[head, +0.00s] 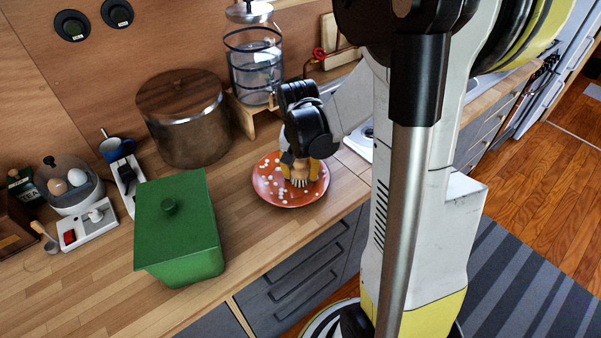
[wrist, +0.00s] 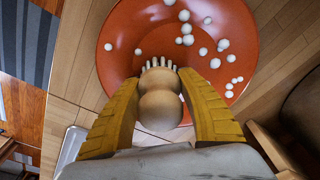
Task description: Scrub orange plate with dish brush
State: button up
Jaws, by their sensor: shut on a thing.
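The orange plate (head: 270,190) lies on the wooden counter near its front edge, with several small white bits scattered on it. It fills the upper middle of the wrist view (wrist: 128,42). My gripper (head: 300,164) is over the plate, with its yellow fingers pointing down. In the wrist view my gripper (wrist: 160,118) is shut on the dish brush (wrist: 160,108), whose rounded wooden handle sits between the two fingers. The pale bristles (head: 299,182) point down at the plate, touching it or very close to it. Several bits lie beyond and to the right of the brush.
A green lidded box (head: 180,235) stands left of the plate. An egg holder (head: 70,188) is at far left. Bare counter lies between box and plate.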

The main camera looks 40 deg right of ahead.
jog(key=shift+w+a+r+p, duration=0.15)
jog(key=shift+w+a+r, duration=0.1)
jog(key=shift+w+a, duration=0.25)
jog(key=shift+w+a+r+p, duration=0.15)
jog(key=shift+w+a+r, duration=0.1)
jog(key=shift+w+a, duration=0.15)
notch_tip(320, 180, up, 7)
jog(key=p, duration=0.5)
jog(key=shift+s+r+p, duration=0.1)
jog(key=shift+r+p, duration=0.05)
jog(key=shift+p, duration=0.15)
